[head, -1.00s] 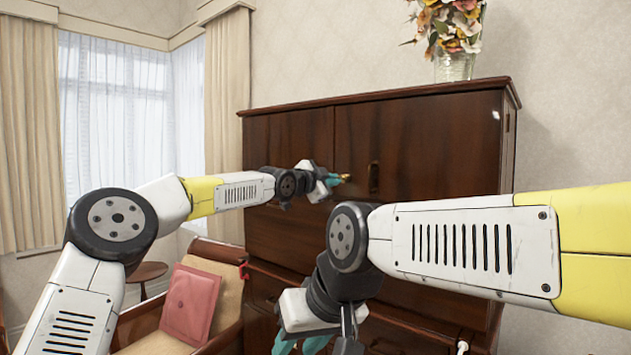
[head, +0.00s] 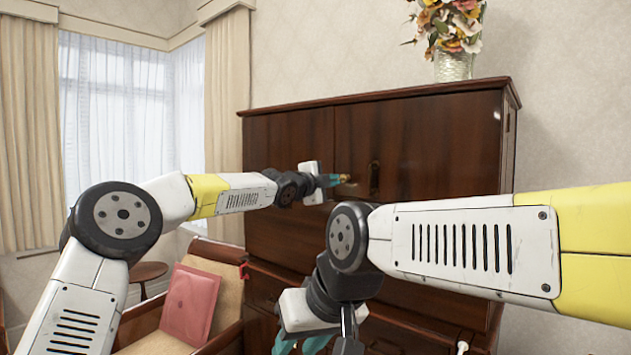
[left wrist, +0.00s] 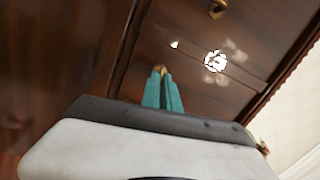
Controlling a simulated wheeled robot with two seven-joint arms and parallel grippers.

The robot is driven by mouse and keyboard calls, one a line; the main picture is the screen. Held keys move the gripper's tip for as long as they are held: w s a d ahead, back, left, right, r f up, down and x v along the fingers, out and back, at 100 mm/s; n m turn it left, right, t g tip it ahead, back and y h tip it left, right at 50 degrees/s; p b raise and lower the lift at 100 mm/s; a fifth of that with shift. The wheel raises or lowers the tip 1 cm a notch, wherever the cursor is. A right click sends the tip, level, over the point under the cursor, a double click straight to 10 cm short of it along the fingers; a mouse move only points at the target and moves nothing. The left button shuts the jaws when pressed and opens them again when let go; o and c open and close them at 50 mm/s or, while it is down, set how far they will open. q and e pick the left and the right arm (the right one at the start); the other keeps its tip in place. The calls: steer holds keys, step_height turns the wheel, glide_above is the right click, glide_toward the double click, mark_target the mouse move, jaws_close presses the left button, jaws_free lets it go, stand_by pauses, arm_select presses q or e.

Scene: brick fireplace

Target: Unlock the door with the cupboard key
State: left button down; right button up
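The dark wooden cupboard (head: 430,140) stands against the wall with two upper doors. A brass keyhole plate (head: 374,178) is on its right upper door. My left gripper (head: 336,180) is in front of the doors, just left of the plate. In the left wrist view its teal fingers (left wrist: 161,92) are close together around a small brass piece (left wrist: 160,70), which looks like the key (head: 344,177). The key appears apart from the plate. My right gripper (head: 302,346) is low in front, its fingers cut off by the frame's bottom edge.
A vase of flowers (head: 452,62) stands on the cupboard's top. A wooden armchair with a pink cushion (head: 189,305) is at lower left, near a small round table (head: 148,272). A curtained window (head: 125,110) is behind at left.

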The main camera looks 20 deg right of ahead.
arm_select(q)
steer(key=shift+m, duration=1.1)
steer(key=c, duration=2)
jaws_free()
steer(key=shift+m, duration=0.5)
steer(key=o, duration=0.5)
steer(key=shift+c, duration=0.2)
